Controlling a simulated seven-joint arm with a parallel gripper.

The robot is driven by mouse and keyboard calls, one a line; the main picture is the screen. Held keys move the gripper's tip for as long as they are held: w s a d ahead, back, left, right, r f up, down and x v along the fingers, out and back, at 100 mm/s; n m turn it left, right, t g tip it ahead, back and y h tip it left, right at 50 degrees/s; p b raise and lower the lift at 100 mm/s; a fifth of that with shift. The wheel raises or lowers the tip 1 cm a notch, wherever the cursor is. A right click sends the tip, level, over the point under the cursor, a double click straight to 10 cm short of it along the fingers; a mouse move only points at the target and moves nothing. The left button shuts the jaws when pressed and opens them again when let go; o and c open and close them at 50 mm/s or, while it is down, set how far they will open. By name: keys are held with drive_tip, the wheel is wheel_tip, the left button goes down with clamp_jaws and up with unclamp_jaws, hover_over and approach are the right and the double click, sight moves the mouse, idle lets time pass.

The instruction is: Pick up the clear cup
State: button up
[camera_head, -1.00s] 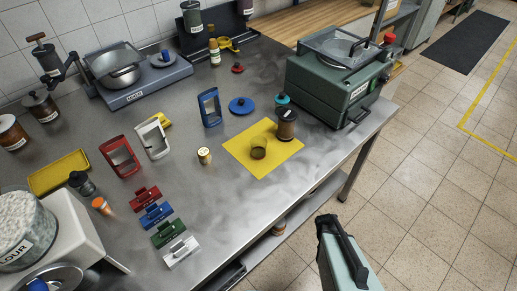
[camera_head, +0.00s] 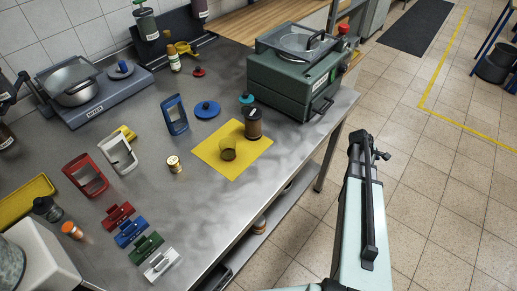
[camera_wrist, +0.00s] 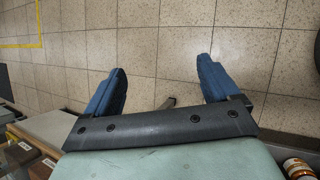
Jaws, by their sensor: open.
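The clear cup (camera_head: 228,150) stands upright on the yellow mat (camera_head: 208,158), near its middle. It is see-through and looks yellow-brown against the mat. A dark-lidded jar (camera_head: 253,125) stands behind it to the right, at the mat's edge. My gripper (camera_wrist: 160,85) shows in the wrist view with its two blue fingers wide apart and nothing between them but floor tiles. In the head view my arm is off the table's front right side, well apart from the cup; the fingers are not visible there.
A green machine (camera_head: 290,85) stands right of the mat at the table's edge. A small gold-topped jar (camera_head: 174,164) stands left of the mat. A blue frame (camera_head: 176,114) and a blue disc (camera_head: 207,110) are behind it. The table in front of the mat is bare.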

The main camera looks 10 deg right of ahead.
drive_tip(key=w+a+r+t+y, duration=0.1)
drive_tip(key=w+r+t, duration=0.3)
drive_tip(key=r, duration=1)
drive_tip(key=w+a+r+t+y, duration=0.1)
drive_tip(key=w+r+t, duration=0.35)
drive_tip(key=r, duration=0.85)
drive_tip(key=w+a+r+t+y, duration=0.1)
drive_tip(key=w+r+t, duration=0.35)
drive_tip(key=r, duration=0.95)
drive_tip(key=a+r+t+y, duration=0.2)
drive_tip(key=a+r+t, duration=0.1)
drive_tip(key=a+r, duration=0.7)
drive_tip(key=a+f+n+g+y, duration=0.2)
drive_tip(key=a+g+y, duration=0.35)
drive_tip(key=a, duration=2.15)
drive_tip(key=s+a+f+n+g+y, duration=0.1)
drive_tip(key=s+a+f+g, duration=0.15)
drive_tip(key=a, duration=0.35)
drive_tip(key=s+a+f+n+g+y, duration=0.1)
drive_tip(key=s+a+f, duration=0.2)
drive_tip(key=a, duration=0.3)
drive_tip(key=s+a+f+n+g+h, duration=0.3)
drive_tip(key=s+a+f+g+h, duration=0.35)
drive_tip(key=s+f, duration=0.35)
drive_tip(key=shift+y, duration=0.4)
drive_tip(key=f, duration=0.6)
drive_tip(key=shift+s+a+f, duration=0.25)
drive_tip(key=shift+a, duration=0.1)
drive_tip(key=shift+a+f, duration=0.2)
drive_tip(key=shift+f, duration=2.5)
